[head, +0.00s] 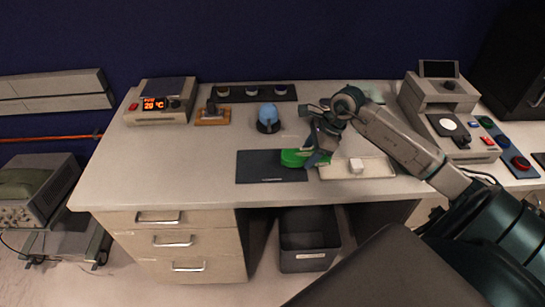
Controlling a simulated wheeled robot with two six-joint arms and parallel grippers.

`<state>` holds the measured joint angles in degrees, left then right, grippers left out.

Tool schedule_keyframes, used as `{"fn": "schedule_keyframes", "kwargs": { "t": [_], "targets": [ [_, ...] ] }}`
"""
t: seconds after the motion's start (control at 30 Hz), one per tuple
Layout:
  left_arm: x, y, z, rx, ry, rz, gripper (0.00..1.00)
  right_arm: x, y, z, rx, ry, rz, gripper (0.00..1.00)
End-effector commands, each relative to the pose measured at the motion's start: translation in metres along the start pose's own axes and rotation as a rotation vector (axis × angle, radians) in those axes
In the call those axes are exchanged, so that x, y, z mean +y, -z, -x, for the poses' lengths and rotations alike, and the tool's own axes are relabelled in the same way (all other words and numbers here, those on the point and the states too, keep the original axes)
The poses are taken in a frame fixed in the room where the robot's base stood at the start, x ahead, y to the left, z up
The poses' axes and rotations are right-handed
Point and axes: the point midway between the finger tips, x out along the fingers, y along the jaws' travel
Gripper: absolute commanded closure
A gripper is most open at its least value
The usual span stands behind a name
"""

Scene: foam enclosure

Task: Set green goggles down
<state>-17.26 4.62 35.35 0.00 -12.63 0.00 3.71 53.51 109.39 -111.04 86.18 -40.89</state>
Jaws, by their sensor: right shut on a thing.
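The green goggles (293,158) are at the right part of a dark flat mat (255,168) on the desk. My right gripper (316,160) comes from the right and points down, shut on the goggles at their right end. The gripper hides part of the goggles. I cannot tell whether the goggles touch the mat or are held just above it. My left gripper is not in view.
A light tray (380,168) with a small white block (356,165) lies right of the mat. A blue rounded object (268,117) stands behind it. A heater-like device with display (160,102) is at back left. The desk's front left (170,170) is clear.

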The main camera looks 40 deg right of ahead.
Motion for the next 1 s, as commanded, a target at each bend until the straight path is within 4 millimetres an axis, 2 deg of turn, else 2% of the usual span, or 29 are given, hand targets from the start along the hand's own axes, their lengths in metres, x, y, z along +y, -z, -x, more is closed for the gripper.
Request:
{"fn": "schedule_keyframes", "kwargs": {
  "t": [0.03, 0.63, 0.83, 1.0],
  "targets": [
    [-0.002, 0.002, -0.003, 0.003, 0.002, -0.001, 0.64, -0.003, -0.009, -0.004, -0.008, 0.0, 0.0, 0.78],
    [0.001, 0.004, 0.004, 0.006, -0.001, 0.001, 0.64, -0.04, -0.085, -0.046, -0.004, -0.001, 0.0, 0.78],
    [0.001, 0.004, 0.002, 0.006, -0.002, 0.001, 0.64, -0.044, -0.09, -0.054, 0.001, -0.002, 0.0, 0.78],
    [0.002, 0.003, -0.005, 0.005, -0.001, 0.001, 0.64, -0.042, -0.081, -0.075, 0.003, -0.003, 0.0, 0.78]
  ]
}}
